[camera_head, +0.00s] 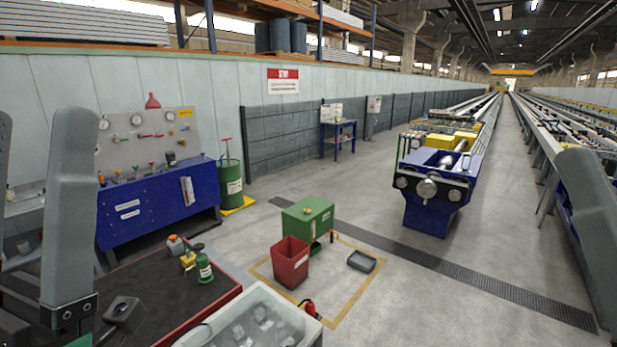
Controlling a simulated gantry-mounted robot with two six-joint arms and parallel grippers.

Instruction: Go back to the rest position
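My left gripper (38,110) stands at the left edge, very close to the camera. Its two grey fingers point up with a wide gap between them, and I see nothing held in the gap. The left finger is cut off by the picture edge. For my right gripper, one grey piece (590,215) shows at the right edge, leaning up and to the left. The rest of it is outside the picture, so its opening cannot be told.
A dark red-edged table (175,297) bears a green canister (204,269). A pale grey tray (255,318) adjoins it. A red bin (290,262) and green box (308,218) stand on the floor. A blue machine (438,190) stands beyond. Open floor lies between.

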